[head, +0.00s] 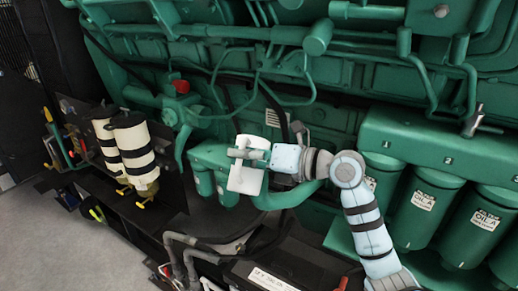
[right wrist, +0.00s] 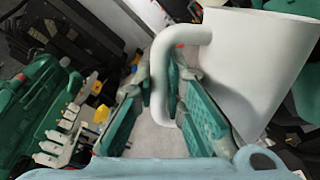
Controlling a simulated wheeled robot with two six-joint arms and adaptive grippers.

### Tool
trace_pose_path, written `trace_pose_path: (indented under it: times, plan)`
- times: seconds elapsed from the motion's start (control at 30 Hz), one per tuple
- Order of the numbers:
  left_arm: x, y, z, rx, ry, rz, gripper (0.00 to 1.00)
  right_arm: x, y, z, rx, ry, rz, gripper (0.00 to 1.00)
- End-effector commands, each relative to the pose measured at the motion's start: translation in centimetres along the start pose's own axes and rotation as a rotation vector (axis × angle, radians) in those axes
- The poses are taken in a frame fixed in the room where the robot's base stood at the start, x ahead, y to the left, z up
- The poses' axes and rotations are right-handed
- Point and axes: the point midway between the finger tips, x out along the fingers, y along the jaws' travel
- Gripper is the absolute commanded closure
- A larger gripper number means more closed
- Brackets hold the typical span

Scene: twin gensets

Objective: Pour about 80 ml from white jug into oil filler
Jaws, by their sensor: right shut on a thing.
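The white jug (head: 245,181) is in the middle of the head view, in front of the green engine. My right gripper (head: 246,155) is shut on the jug's handle and partly covers the jug. In the right wrist view the jug's body (right wrist: 255,65) is at the right, and its curved handle passes between the green pads of my right gripper (right wrist: 163,100). The jug's contents are hidden, and its exact tilt is hard to tell. I cannot pick out the oil filler with certainty; a red cap (head: 181,86) shows up and left of the jug. My left gripper is not in view.
Green oil filters (head: 436,195) stand at the right. Two cream cylinders with black bands (head: 135,150) stand at the left. A black battery-like box (head: 290,262) is below the jug. Green pipes (head: 260,90) run across the engine. Grey floor is free at the lower left.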

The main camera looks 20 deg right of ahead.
Motion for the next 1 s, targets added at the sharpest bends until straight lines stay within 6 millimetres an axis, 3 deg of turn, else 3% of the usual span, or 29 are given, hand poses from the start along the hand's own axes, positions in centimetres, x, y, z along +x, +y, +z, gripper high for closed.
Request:
trace_pose_path:
  times: [1.0]
  plan:
    - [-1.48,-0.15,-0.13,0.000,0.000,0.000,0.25,0.52,0.25,0.90,0.152,0.040,0.011,1.00]
